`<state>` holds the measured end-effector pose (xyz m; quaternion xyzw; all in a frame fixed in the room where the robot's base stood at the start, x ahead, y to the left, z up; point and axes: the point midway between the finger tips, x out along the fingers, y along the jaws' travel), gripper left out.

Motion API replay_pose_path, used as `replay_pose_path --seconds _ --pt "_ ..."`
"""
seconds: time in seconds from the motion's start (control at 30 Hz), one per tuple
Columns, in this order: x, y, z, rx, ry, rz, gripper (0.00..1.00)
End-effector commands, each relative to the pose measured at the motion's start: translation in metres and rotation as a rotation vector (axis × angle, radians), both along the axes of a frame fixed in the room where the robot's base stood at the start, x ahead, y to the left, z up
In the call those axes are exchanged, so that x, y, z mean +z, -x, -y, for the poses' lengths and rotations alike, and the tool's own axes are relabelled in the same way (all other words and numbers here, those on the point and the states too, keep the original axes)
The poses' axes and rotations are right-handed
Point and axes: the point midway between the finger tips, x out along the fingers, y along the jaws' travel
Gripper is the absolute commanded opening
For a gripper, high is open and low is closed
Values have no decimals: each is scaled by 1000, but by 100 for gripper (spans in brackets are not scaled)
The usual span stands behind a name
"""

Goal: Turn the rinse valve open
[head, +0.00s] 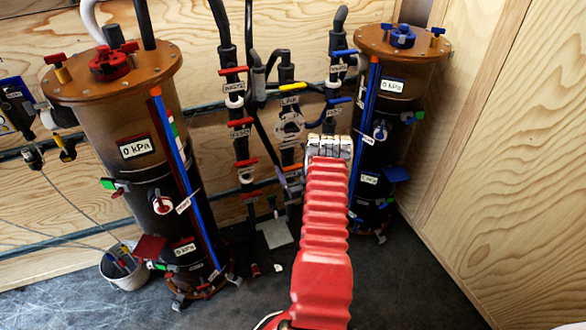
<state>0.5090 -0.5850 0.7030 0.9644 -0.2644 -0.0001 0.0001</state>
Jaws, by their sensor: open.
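My red bellows-covered arm reaches up the middle of the head view. My gripper (329,143) is at its far end, in front of the pipework between the two filters. Its fingers are small and partly hidden by the arm. I see nothing held in it. Several valves with bar handles sit on the pipes: red handles (239,122) on the left pipe, a yellow handle (294,85) in the middle, and blue handles (344,52) on the right pipe near my gripper. The small labels are too blurred to tell surely which is the rinse valve.
A large brown-topped filter (108,84) with red fittings stands left. A similar filter (383,48) with blue fittings stands close right of my gripper. A white bucket (124,269) with cables sits on the floor. Plywood walls (520,160) enclose the corner. The front floor (400,290) is clear.

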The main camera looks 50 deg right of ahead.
Motion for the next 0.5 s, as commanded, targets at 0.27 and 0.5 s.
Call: replay_pose_path --seconds 0.27,0.5 --pt "0 -1 0 0 0 0 87" --pt "0 -1 0 0 0 0 70"
